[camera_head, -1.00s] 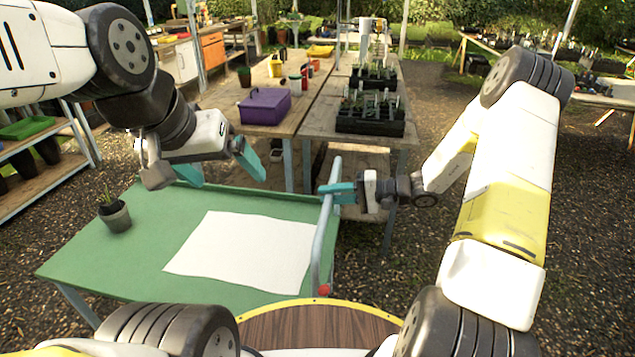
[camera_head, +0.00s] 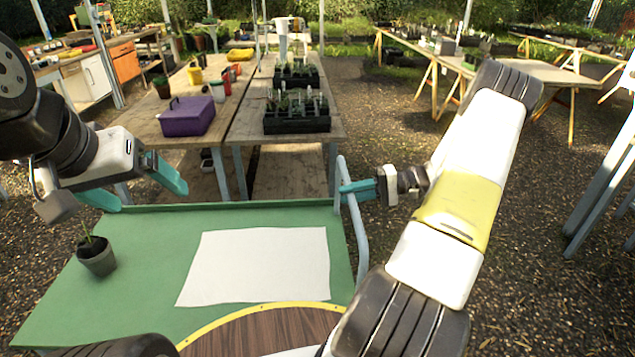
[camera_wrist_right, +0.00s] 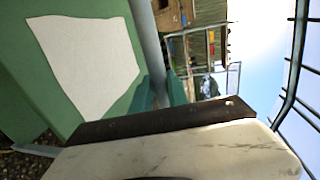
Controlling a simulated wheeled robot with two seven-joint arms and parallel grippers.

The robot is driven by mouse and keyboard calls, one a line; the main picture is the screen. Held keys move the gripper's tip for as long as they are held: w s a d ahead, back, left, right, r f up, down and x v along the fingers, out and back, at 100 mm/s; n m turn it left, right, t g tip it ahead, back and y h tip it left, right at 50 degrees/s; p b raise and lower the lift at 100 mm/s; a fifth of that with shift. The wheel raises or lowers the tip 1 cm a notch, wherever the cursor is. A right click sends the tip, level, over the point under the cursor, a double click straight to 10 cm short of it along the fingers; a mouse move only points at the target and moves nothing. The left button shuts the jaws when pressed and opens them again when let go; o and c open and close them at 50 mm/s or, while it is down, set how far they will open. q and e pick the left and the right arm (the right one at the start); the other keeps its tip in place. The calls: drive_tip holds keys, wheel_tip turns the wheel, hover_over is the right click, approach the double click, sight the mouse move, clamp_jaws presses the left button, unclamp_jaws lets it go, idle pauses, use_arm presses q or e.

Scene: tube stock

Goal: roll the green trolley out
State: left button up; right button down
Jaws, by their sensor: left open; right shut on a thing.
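The green trolley (camera_head: 160,262) stands in front of me, with a white sheet (camera_head: 258,265) and a small dark plant pot (camera_head: 97,256) on its top. Its grey-blue push handle (camera_head: 358,225) rises at its right side. My right gripper (camera_head: 346,190) is shut on that handle. In the right wrist view the handle bar (camera_wrist_right: 148,45) runs between the teal fingers (camera_wrist_right: 160,92). My left gripper (camera_head: 145,195) is open and empty above the trolley's far left part, apart from the pot.
Wooden tables (camera_head: 232,138) stand just behind the trolley, holding a purple box (camera_head: 187,116) and black seedling trays (camera_head: 297,115). Gravel floor (camera_head: 420,120) is open to the right, with a trestle table (camera_head: 540,75) further back and blue-grey legs (camera_head: 600,195) at the right edge.

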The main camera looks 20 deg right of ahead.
drive_tip(key=shift+v, duration=0.8)
drive_tip(key=shift+f, duration=0.2)
drive_tip(key=c, duration=1.3)
unclamp_jaws()
drive_tip(key=v, duration=0.7)
drive_tip(key=shift+d, duration=0.35)
drive_tip(key=shift+r, duration=0.2)
